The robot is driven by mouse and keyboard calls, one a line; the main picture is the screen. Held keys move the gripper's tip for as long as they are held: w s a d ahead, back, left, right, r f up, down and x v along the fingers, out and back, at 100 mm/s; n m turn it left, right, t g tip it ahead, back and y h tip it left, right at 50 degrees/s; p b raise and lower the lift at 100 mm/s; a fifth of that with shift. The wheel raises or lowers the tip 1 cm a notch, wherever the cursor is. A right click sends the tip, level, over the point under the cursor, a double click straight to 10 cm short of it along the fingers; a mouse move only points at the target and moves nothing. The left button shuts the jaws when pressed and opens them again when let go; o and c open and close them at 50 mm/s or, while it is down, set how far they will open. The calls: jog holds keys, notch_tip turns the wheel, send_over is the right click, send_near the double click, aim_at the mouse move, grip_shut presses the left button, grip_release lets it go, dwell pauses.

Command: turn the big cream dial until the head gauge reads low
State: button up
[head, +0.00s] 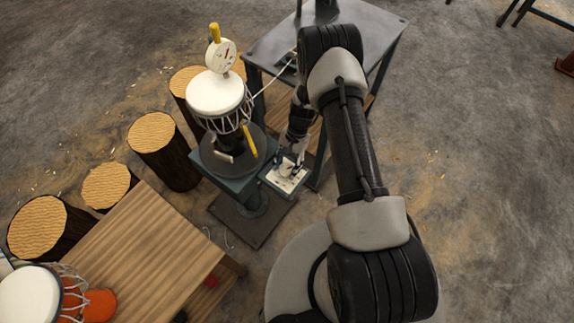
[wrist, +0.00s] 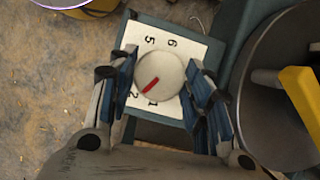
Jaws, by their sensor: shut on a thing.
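The big cream dial (wrist: 162,66) sits on a white number plate (wrist: 195,48) in the wrist view. My gripper (wrist: 160,76) is shut on the dial, one blue-and-grey finger on each side. In the head view my gripper (head: 291,158) reaches down to the plate (head: 286,182), and the dial is mostly hidden there. The round white head gauge (head: 221,55) stands above the white drum head (head: 214,92). It has a red needle, but its reading is too small to tell.
The drum stands on a dark round turntable (head: 213,160), with a yellow upright piece (head: 249,140) beside it. Several log stools (head: 151,132) and a wooden table (head: 145,245) lie to the left. A grey metal table (head: 375,27) stands behind my arm.

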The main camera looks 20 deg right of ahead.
jog(key=shift+m, duration=0.3)
jog(key=m+t, duration=0.1)
jog(key=m, duration=0.2)
jog(key=shift+s+d+y, duration=0.1)
jog(key=shift+y, duration=0.3)
jog(key=shift+s+m+t+b, duration=0.1)
jog(key=shift+m+t+b, duration=0.65)
jog(key=shift+m, duration=1.35)
jog(key=o, duration=1)
jog(key=shift+o, duration=0.2)
jog(key=v, duration=1.2)
jog(key=shift+d, duration=0.15)
jog(key=shift+s, duration=0.1)
